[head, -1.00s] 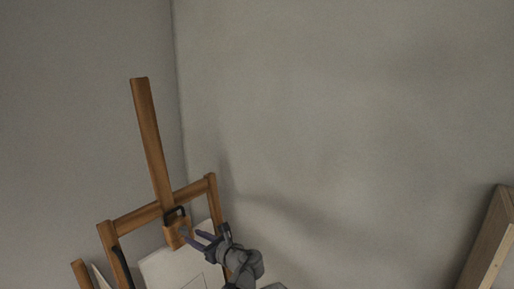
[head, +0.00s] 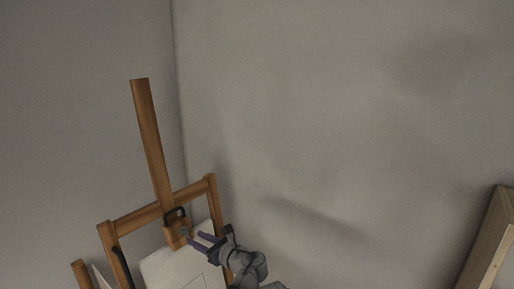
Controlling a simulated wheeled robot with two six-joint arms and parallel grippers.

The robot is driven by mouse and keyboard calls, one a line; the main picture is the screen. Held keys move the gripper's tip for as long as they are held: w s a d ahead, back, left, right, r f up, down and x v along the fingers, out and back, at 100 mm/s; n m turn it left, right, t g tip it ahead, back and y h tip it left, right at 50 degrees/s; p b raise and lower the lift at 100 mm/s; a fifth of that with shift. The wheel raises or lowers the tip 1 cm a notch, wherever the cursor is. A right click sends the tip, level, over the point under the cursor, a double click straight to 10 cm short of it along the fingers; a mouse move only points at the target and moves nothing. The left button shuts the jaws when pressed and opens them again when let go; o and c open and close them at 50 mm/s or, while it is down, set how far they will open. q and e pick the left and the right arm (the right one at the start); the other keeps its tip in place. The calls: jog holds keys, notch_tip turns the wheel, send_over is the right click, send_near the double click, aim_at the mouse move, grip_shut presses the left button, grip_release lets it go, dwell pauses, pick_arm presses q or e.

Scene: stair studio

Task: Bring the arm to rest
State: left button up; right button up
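The fingers point left toward the easel's wooden clamp block (head: 177,232), which has a dark handle on top. In the picture the fingertips lie close to the block; whether they touch it I cannot tell.
A pale sheet or canvas (head: 173,268) stands on the easel below the block. A wooden beam or frame (head: 492,240) rises at the lower right. Bare grey walls (head: 340,110) meet in a corner behind the easel.

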aim_at(187, 234)
pick_arm(q)
jog(key=x, duration=0.3)
jog(key=shift+w+a+f, duration=0.1)
jog(key=shift+w+f, duration=0.05)
jog(key=shift+w+a+n, duration=0.15)
jog(key=shift+a+n, duration=0.05)
jog(key=shift+n, duration=0.1)
jog(key=n, duration=0.2)
jog(key=shift+n, duration=1)
